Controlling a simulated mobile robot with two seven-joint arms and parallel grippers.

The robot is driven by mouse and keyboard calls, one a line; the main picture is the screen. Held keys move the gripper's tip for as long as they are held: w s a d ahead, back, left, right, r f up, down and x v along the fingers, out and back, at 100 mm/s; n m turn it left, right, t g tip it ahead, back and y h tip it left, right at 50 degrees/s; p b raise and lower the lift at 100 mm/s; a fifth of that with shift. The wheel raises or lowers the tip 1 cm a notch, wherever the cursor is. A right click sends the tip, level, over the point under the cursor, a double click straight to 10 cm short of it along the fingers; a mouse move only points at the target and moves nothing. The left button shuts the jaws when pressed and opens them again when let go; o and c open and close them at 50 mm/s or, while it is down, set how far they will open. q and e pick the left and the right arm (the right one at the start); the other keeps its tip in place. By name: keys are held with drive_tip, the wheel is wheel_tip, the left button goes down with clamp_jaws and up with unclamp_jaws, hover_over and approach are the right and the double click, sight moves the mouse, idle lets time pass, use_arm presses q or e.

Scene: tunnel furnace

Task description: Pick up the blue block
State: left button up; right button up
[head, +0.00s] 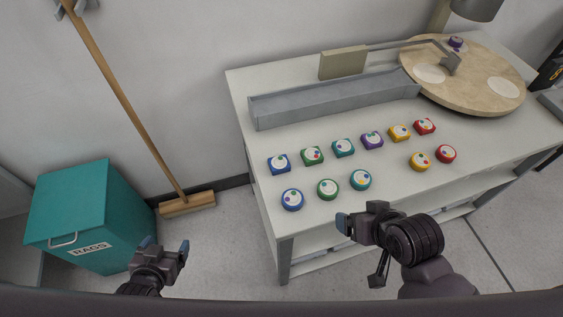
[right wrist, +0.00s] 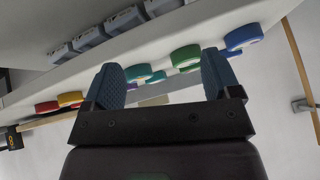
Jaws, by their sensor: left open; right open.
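A blue square block (head: 278,163) with a white round top lies at the left end of the back row on the white table. A blue round piece (head: 291,199) lies just in front of it; a blue piece (right wrist: 243,36) also shows in the right wrist view, probably the round one. My left gripper (head: 166,250) is open and empty, low over the floor left of the table, apart from both. My right gripper (head: 357,224) is open and empty by the table's front edge, right of the blue pieces; its fingers also show in the right wrist view (right wrist: 161,80).
Several coloured pieces, including a green block (head: 312,155) and a green round piece (head: 327,189), stand right of the blue ones. A grey trough (head: 335,100) lies behind them. A round wooden turntable (head: 470,88) is at the right. A teal rags bin (head: 95,210) and a broom (head: 130,100) stand left.

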drive_tip(key=w+a+r+n+g+y, duration=0.2)
drive_tip(key=a+r+n+g, duration=0.15)
drive_tip(key=a, duration=0.85)
drive_tip(key=w+a+r+n+g+y, duration=0.15)
drive_tip(key=a+r, duration=0.25)
drive_tip(key=a, duration=0.9)
drive_tip(key=m+h, duration=0.3)
drive_tip(key=h, duration=0.3)
hover_over(279, 162)
wheel_tip(279, 162, down, 4)
drive_tip(key=shift+s+r, duration=0.15)
drive_tip(key=shift+r, duration=0.05)
drive_tip(key=shift+f+b, duration=0.6)
drive_tip(key=shift+f, duration=2.4)
use_arm(q)
drive_tip(key=shift+s+a+f, duration=0.2)
drive_tip(key=shift+a+f, duration=0.2)
drive_tip(key=shift+f, duration=0.3)
